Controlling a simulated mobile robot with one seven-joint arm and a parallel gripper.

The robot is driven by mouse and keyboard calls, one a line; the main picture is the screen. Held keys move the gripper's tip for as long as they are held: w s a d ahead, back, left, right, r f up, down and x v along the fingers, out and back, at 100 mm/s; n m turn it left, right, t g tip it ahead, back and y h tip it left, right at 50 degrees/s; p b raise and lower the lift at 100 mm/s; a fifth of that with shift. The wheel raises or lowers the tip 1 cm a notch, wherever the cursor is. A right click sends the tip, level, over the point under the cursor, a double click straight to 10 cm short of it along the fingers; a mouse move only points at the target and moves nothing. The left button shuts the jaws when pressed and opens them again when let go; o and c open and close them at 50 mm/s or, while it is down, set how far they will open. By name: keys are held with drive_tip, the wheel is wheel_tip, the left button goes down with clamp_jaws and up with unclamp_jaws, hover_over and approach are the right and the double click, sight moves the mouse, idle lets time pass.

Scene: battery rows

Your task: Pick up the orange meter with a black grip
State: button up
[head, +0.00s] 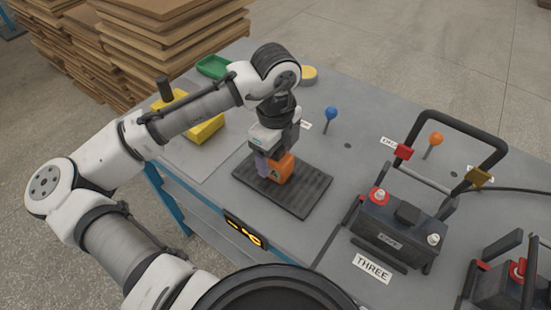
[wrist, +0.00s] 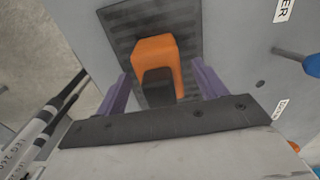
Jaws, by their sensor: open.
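The orange meter (head: 282,170) stands on a black ribbed mat (head: 313,192) on the grey bench. Its black grip (wrist: 157,84) shows in the wrist view, in front of the orange body (wrist: 154,52). My gripper (head: 270,163) is over the mat at the meter, pointing down. In the wrist view its two purple fingers (wrist: 165,84) are open, one on each side of the black grip, with visible gaps. In the head view my gripper hides the upper part of the meter and the grip.
A battery labelled THREE (head: 396,235) with a black frame (head: 463,122) stands to the right. A blue knob (head: 331,114) is behind the mat, and a yellow block (head: 204,128) and green tray (head: 213,67) are at the back left. Bare bench lies between mat and battery.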

drive_tip(key=shift+f, duration=0.65)
drive_tip(key=c, duration=1.2)
